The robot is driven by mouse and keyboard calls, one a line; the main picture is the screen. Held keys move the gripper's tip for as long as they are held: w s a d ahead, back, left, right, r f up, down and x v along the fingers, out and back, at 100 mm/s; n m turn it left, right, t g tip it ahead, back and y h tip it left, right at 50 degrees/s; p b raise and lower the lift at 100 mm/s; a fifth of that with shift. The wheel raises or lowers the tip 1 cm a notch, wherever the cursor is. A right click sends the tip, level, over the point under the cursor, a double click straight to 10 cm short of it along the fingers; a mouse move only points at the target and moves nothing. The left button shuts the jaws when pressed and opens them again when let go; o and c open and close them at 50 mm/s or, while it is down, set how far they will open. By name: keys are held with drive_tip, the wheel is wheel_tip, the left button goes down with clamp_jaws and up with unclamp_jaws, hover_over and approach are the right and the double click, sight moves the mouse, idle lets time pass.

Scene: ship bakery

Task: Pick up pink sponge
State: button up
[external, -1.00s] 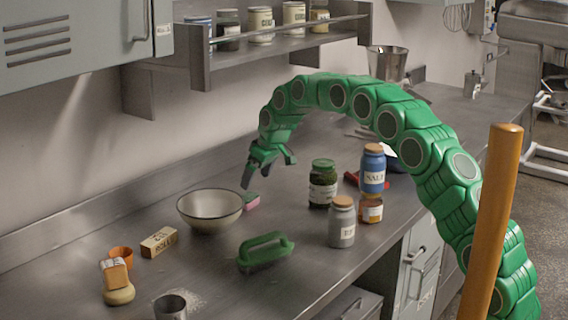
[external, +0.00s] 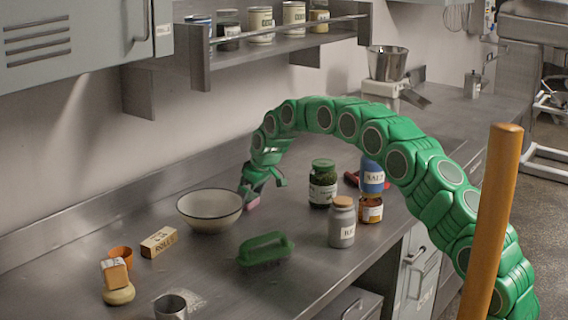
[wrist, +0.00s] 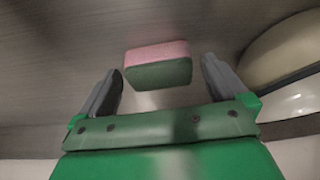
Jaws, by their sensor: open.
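The pink sponge (wrist: 158,64) has a pink side and a green side. In the wrist view it lies on the steel counter, ahead of and between the two open fingers of my gripper (wrist: 162,85), and neither finger appears to touch it. In the external view the sponge (external: 252,204) shows only as a small pink patch just right of the white bowl. My gripper (external: 250,192) reaches down over it there and partly hides it.
The white bowl (external: 210,208) stands close beside the sponge and also shows at the right of the wrist view (wrist: 285,55). A green-handled brush (external: 265,248), a green-lidded jar (external: 322,184) and a cork-topped jar (external: 342,225) stand nearer the front. The wall is close behind.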

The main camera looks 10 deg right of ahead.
sight(251, 198)
drive_tip(key=shift+a+f, duration=0.1)
drive_tip(key=c, duration=1)
drive_tip(key=shift+r, duration=1.5)
drive_tip(key=shift+v, duration=0.9)
drive_tip(key=shift+c, duration=0.2)
drive_tip(key=s+d+r, duration=0.6)
drive_tip(key=s+r, duration=0.2)
drive_tip(key=s, duration=0.3)
drive_tip(key=shift+s+d+r, duration=0.15)
drive_tip(key=shift+s+d, duration=0.2)
